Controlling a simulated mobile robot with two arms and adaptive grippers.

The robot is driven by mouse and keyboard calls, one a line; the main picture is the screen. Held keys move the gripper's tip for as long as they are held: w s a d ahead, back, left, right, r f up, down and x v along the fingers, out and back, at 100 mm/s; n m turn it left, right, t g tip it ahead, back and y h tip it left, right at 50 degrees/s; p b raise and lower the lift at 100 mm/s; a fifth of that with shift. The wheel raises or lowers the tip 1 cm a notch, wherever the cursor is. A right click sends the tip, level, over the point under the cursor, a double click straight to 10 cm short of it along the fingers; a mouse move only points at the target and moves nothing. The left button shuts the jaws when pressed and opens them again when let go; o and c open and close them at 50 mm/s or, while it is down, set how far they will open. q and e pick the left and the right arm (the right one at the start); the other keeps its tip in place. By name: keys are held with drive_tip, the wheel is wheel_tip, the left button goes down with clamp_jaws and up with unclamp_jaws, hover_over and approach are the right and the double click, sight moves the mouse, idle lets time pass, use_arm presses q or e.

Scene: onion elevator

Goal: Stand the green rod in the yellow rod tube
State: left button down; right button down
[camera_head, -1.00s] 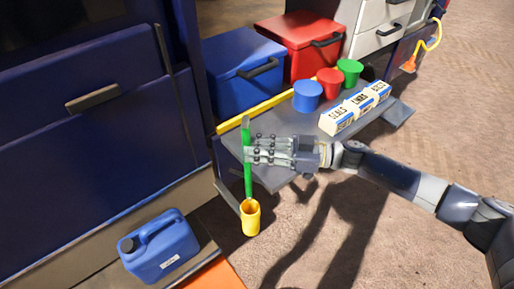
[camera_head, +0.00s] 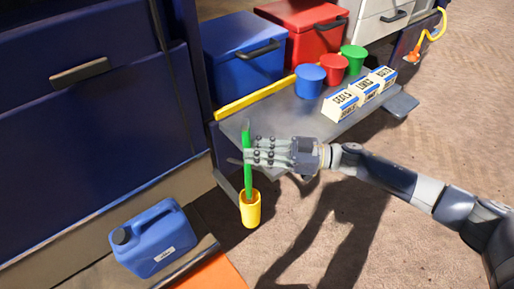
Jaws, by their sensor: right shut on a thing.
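The green rod (camera_head: 248,180) stands nearly upright. My right gripper (camera_head: 252,153), coming in from the right, is shut on its upper part. The yellow rod tube (camera_head: 250,211) is directly below the gripper at the front edge of the grey shelf. The rod's lower end meets the tube's mouth and seems to be just inside the rim, but how deep it goes is hidden. The gripper's fingers cover part of the rod. My left gripper is not in view.
On the shelf (camera_head: 290,112) stand blue (camera_head: 310,82), red (camera_head: 332,69) and green (camera_head: 354,58) cups and labelled white boxes (camera_head: 360,93). Blue (camera_head: 240,65) and red (camera_head: 310,32) chests are behind. A blue jerrycan (camera_head: 154,240) is at lower left. The floor at right is clear.

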wheel_tip(320, 180, down, 7)
drive_tip(key=b, duration=0.4)
idle(0.4)
drive_tip(key=c, duration=1.4)
unclamp_jaws()
drive_tip(key=shift+o, duration=0.2)
drive_tip(key=shift+f, duration=0.2)
drive_tip(key=shift+d, duration=0.1)
drive_tip(key=s+d, duration=0.1)
drive_tip(key=d, duration=1)
drive_tip(key=shift+s+d, duration=0.35)
drive_tip(key=shift+s, duration=0.05)
drive_tip(key=shift+r, duration=0.1)
